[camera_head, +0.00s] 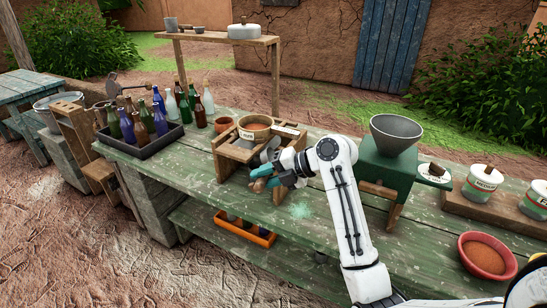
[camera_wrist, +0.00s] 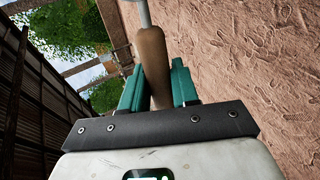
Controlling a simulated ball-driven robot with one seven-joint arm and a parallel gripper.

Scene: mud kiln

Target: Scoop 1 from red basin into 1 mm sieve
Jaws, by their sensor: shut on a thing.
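My gripper (camera_head: 262,178) is shut on the brown wooden handle of a scoop (camera_wrist: 151,50), whose pale metal shaft runs out of the top of the wrist view. Its teal fingers (camera_wrist: 157,88) press the handle from both sides. In the head view my gripper is just in front of the wooden stand, close to the round wood-rimmed sieve (camera_head: 255,122). A grey metal part by the gripper looks like the scoop's head; its contents cannot be told. The sieve's label is too small to read. The red basin (camera_head: 464,254) holds orange-brown powder at the right front.
The wooden stand (camera_head: 222,160) bears the sieve. A grey funnel (camera_head: 396,130) on a green box and labelled tubs (camera_head: 482,182) are to the right.

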